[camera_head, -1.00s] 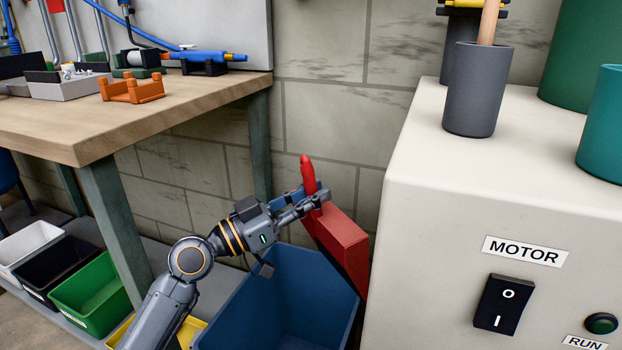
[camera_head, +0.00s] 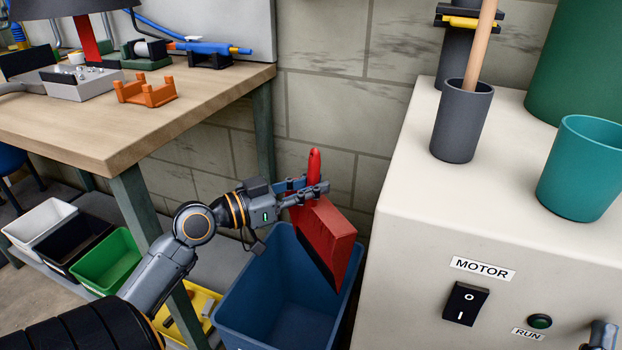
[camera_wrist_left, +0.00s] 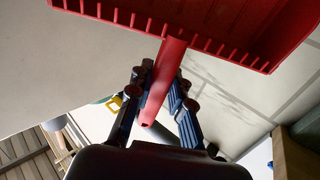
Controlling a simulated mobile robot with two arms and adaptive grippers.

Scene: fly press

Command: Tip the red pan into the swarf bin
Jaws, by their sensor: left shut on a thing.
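The red pan (camera_head: 330,232) hangs steeply tilted, handle up and broad end down, over the right side of the blue bin, which I take as the swarf bin (camera_head: 238,325). My left gripper (camera_head: 316,191) is shut on the pan's handle, above the bin's rim. In the left wrist view my gripper's two fingers (camera_wrist_left: 160,100) sit either side of the red handle, and the pan's ribbed edge (camera_wrist_left: 185,27) spans the top. The visible part of the bin's inside looks bare. I cannot see whether anything is in the pan.
A cream machine cabinet (camera_head: 420,290) with a motor switch stands close right of the bin. On it are a grey cup (camera_head: 462,120) and a teal cup (camera_head: 582,170). A wooden bench (camera_head: 100,140) is at left, with white, black, green and yellow bins below.

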